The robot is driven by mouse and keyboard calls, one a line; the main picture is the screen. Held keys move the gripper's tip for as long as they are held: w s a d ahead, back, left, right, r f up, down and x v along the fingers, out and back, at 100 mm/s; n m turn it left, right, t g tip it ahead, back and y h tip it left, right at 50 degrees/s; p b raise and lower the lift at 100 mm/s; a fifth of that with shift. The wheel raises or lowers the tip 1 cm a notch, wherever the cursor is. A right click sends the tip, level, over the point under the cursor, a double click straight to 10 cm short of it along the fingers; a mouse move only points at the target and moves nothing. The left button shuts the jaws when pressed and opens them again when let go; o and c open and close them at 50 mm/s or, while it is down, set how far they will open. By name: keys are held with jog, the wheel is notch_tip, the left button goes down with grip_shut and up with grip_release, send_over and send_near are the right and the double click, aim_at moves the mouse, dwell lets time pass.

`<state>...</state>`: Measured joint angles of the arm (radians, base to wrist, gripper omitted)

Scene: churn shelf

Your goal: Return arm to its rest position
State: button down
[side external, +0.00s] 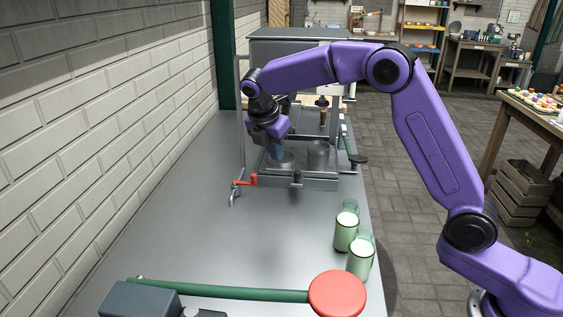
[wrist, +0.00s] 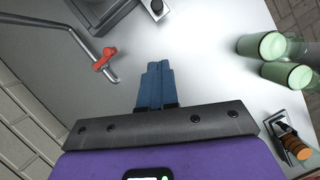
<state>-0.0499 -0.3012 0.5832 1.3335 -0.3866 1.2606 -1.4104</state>
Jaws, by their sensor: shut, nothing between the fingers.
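My gripper (side external: 277,153) hangs from my purple arm over the far part of the grey counter, pointing down, beside a metal cylinder inside a metal frame. Its blue fingers are together in the wrist view (wrist: 156,68), with nothing between them. My arm is bent and reaches out from the right over the counter. In the wrist view, bare counter lies beyond the fingertips. Whether the fingertips touch anything below is hard to tell in the side view.
A red-handled tap (side external: 243,182) is near the frame (side external: 316,183). Green jars (side external: 346,230) with white contents stand at the right edge. A green lever with a red disc (side external: 337,295) crosses the near counter. A brick wall (side external: 90,110) is left. The middle counter (side external: 220,245) is clear.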

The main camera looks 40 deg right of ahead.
jog(key=s+a+r+m+y, duration=0.1)
jog(key=s+a+m+y, duration=0.25)
jog(key=s, duration=1.45)
jog(key=s+d+f+m, duration=0.1)
jog(key=s+d+m, duration=0.1)
jog(key=s, duration=0.9)
jog(key=s+d+f+m+g, duration=0.1)
jog(key=s+d, duration=0.4)
jog(key=s, duration=0.7)
jog(key=shift+d+f+m+y, duration=0.2)
jog(key=shift+f+m+y, duration=0.4)
jog(key=shift+m, duration=0.65)
jog(key=shift+f, duration=0.15)
